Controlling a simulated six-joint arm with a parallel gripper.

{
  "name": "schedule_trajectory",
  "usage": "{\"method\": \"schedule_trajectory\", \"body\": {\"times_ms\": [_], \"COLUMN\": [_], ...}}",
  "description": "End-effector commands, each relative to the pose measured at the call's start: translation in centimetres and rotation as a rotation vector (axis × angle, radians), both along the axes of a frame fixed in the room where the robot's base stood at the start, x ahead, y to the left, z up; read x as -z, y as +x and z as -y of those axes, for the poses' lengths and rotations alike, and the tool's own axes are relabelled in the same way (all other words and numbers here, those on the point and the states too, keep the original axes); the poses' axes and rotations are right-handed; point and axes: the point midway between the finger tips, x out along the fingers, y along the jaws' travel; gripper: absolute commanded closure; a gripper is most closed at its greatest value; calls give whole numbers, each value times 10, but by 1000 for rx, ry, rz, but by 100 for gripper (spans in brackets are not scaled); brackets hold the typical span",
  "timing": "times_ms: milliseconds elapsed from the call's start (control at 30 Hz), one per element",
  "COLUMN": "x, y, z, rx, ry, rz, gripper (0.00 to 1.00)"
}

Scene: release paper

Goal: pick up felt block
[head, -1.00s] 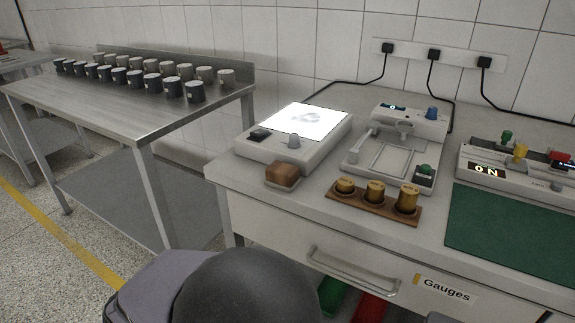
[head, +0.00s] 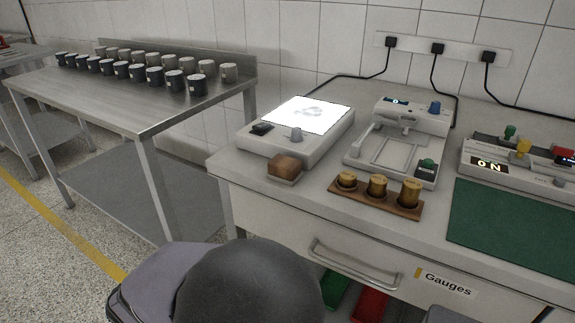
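A small block (head: 285,165) with a brown top and a pale lower layer sits near the front left corner of the bench (head: 238,170). I take it as the felt block. It rests just in front of the light box (head: 318,148), and nothing touches it from above. My gripper is not in view. A dark rounded part of my own arm fills the bottom middle of the head view, in front of the bench and apart from the block.
A wooden holder (head: 367,205) with three brass weights stands right of the block. Behind it is a white device (head: 400,145) with a small display. A green mat (head: 510,222) lies at the right. A steel table (head: 110,95) at the left holds several dark and grey cups.

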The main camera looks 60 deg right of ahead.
Motion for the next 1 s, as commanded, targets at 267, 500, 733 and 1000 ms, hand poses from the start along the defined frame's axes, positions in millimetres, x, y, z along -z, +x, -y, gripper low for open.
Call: {"method": "schedule_trajectory", "body": {"times_ms": [267, 500, 733, 1000], "x": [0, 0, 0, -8], "y": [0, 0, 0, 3], "z": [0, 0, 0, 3], "rx": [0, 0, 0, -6], "ry": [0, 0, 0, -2], "rz": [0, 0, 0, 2], "gripper": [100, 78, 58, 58]}}
